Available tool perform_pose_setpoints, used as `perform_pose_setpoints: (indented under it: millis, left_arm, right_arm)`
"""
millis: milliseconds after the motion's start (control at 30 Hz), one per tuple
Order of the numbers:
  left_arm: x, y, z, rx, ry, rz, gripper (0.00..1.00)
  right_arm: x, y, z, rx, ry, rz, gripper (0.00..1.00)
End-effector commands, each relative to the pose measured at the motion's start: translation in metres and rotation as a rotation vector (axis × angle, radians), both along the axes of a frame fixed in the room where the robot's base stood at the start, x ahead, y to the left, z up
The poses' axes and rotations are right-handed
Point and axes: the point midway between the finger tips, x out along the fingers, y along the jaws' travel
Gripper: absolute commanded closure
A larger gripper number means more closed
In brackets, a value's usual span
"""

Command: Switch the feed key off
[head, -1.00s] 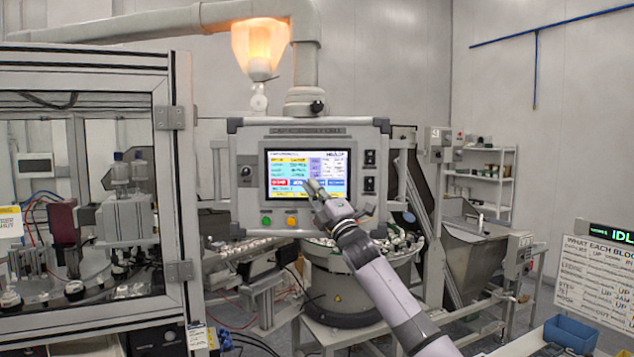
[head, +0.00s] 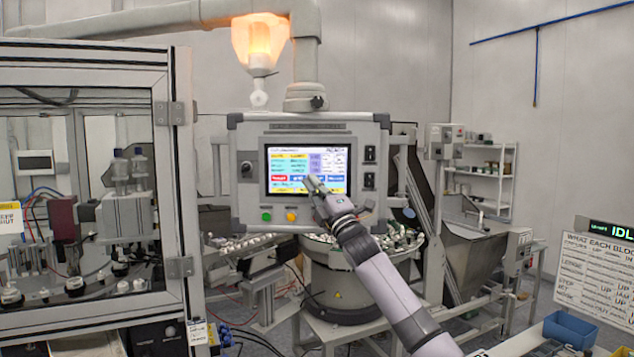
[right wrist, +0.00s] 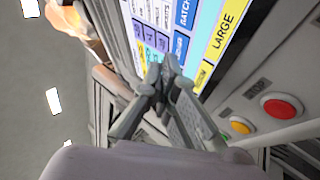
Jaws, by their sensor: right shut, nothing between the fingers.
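The control panel (head: 310,128) hangs from an arm, with a lit touchscreen (head: 280,162). Its screen has a row of coloured keys, one red and several blue; their labels are too small for me to tell which is the feed key. A dark rotary switch (head: 247,169) sits left of the screen. My right gripper (head: 311,181) is shut and empty, its tips in front of the screen's lower middle. The right wrist view shows the closed fingertips (right wrist: 163,68) over the screen's purple and blue keys; touching or apart, I cannot tell. My left gripper is out of view.
A green button (head: 266,217) and a yellow button (head: 292,216) sit under the screen; the right wrist view shows a red stop button (right wrist: 282,107). A feeder bowl (head: 345,290) stands below. A framed enclosure (head: 85,53) is at left, a blue bin (head: 570,332) at lower right.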

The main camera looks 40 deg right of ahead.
Motion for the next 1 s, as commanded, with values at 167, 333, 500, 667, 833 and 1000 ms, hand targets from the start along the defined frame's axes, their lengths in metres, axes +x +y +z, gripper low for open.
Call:
perform_pose_setpoints:
  millis: [167, 333, 500, 667, 833, 1000]
  left_arm:
    - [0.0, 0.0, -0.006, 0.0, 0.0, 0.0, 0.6]
    - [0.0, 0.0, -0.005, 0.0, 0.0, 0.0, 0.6]
    - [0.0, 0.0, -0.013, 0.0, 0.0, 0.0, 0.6]
    - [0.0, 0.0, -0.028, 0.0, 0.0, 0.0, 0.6]
    - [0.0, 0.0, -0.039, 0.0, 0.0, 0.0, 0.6]
    - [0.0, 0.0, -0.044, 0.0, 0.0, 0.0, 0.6]
  right_arm:
    - [-0.004, 0.004, -0.001, 0.0, 0.0, 0.0, 1.0]
    - [-0.004, 0.004, 0.0, 0.0, 0.0, 0.0, 1.0]
    - [-0.008, 0.009, -0.003, -0.001, -0.002, 0.002, 1.0]
    - [-0.02, 0.02, -0.005, -0.003, -0.001, 0.001, 1.0]
    - [-0.032, 0.032, -0.004, -0.002, 0.0, 0.001, 1.0]
    - [-0.039, 0.039, -0.002, -0.001, -0.001, 0.001, 1.0]
